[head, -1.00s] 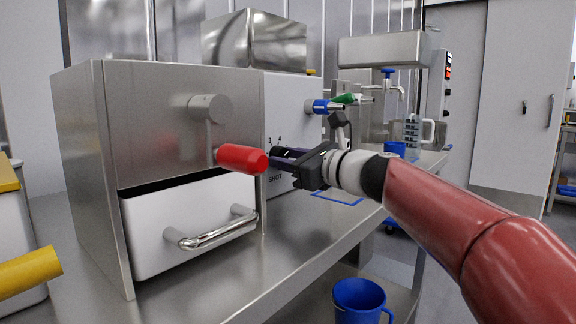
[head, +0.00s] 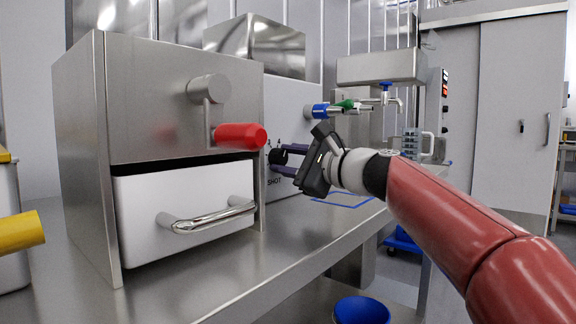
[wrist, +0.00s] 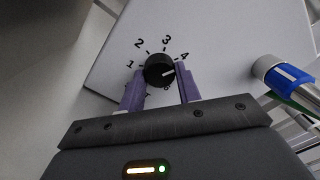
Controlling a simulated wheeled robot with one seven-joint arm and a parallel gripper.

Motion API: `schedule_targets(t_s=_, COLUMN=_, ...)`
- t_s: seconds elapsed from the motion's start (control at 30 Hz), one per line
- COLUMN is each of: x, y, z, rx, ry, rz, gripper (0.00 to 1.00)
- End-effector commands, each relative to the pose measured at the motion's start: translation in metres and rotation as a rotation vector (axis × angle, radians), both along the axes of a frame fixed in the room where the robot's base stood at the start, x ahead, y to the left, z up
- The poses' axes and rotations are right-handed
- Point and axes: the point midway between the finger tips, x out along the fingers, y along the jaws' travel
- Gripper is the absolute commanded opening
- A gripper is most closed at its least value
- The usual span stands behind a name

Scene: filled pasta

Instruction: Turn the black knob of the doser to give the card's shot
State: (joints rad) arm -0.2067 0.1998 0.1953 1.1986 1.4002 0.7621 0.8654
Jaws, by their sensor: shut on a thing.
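The doser is a pale box whose front panel (wrist: 220,45) carries a black round knob (wrist: 158,69). Numbers 1 to 4 show around the knob; the lower markings are partly hidden by the fingers. A pale line on the knob points right, just below the 4. My gripper (wrist: 159,72) has one purple finger on each side of the knob and is shut on it. In the head view the knob (head: 277,157) shows at the fingertips of my gripper (head: 284,162), above the word SHOT. No card can be made out.
A steel cabinet (head: 150,100) with a red handle (head: 240,136) and a white drawer (head: 140,215) stands close left of the knob. A blue-collared spout (head: 318,111) sticks out to the right. A blue cup (head: 360,310) is below the counter.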

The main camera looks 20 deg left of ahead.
Motion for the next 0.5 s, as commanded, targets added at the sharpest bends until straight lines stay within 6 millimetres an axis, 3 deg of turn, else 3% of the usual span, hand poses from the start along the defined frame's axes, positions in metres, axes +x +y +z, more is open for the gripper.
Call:
schedule_targets(t_s=0.47, x=-0.0001, y=0.0002, z=-0.0002, rx=-0.007, ry=-0.015, rz=0.001, gripper=0.11)
schedule_targets(t_s=0.5, x=-0.0002, y=0.0002, z=-0.0003, rx=-0.007, ry=-0.015, rz=0.001, gripper=0.35)
